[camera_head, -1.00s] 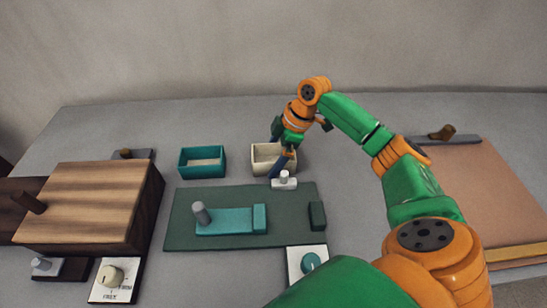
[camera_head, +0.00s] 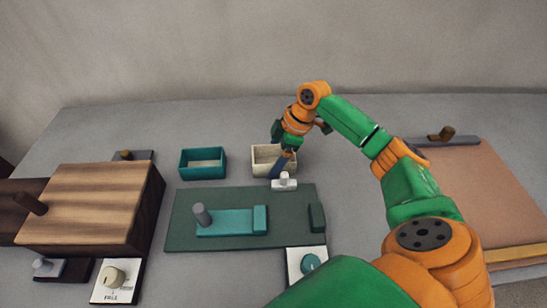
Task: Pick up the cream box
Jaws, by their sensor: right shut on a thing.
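The cream box (camera_head: 261,157) is a small open-topped box on the grey table, behind the dark green board. My right gripper (camera_head: 279,169) reaches down at its front right wall. It is shut on the cream box, though the fingertips are partly hidden by the gripper itself. The box's right part is covered by my gripper and wrist. I cannot tell whether the box is clear of the table. My left gripper is not in view.
A teal open box (camera_head: 203,163) stands left of the cream box. A white-handled piece (camera_head: 284,183) sits just in front of the gripper. The dark green board (camera_head: 183,232) carries a teal slider. A wooden block (camera_head: 90,205) stands left, and a pinkish-brown panel (camera_head: 490,200) lies right.

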